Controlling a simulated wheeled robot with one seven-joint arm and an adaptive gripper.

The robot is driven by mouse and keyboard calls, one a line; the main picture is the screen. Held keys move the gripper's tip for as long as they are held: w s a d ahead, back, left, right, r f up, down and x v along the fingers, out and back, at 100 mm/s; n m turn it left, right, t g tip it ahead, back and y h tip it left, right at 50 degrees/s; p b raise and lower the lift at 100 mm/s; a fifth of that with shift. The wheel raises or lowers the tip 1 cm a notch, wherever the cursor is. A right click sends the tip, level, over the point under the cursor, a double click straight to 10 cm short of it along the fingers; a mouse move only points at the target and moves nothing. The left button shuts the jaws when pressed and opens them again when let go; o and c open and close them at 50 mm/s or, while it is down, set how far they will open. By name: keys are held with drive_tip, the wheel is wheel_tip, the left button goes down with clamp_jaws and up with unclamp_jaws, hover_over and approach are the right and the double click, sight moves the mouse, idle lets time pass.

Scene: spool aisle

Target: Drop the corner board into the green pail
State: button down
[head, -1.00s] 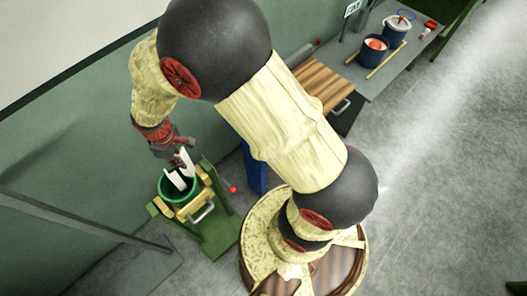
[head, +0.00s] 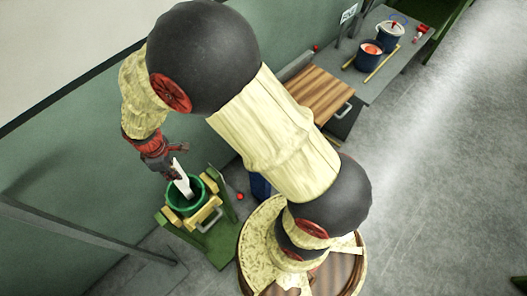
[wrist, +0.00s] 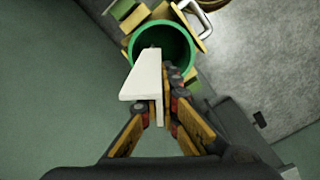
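The corner board is a white L-shaped strip (wrist: 146,80). My gripper (wrist: 163,104) is shut on it, with one leg of the L between the fingers. In the wrist view the board's far end overlaps the opening of the green pail (wrist: 186,42). In the head view the board (head: 182,180) slants down from my gripper (head: 173,164) to the mouth of the pail (head: 199,205). I cannot tell how far its lower end reaches inside. The pail stands upright, and its inside is partly hidden by the board.
The pail sits among yellow blocks (head: 178,222) on a green stand (head: 218,240) with a metal handle. A green wall (head: 75,165) is close on the left. A grey bench (head: 385,72) with another pail (head: 369,57) is far right. Open floor (head: 430,190) lies right.

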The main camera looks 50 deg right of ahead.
drive_tip(key=shift+f, duration=0.15)
drive_tip(key=shift+f+b, duration=2.1)
drive_tip(key=shift+f, duration=0.8)
drive_tip(key=c, duration=2)
unclamp_jaws()
drive_tip(key=shift+o, duration=0.2)
wheel_tip(320, 180, up, 12)
drive_tip(key=shift+r, duration=0.1)
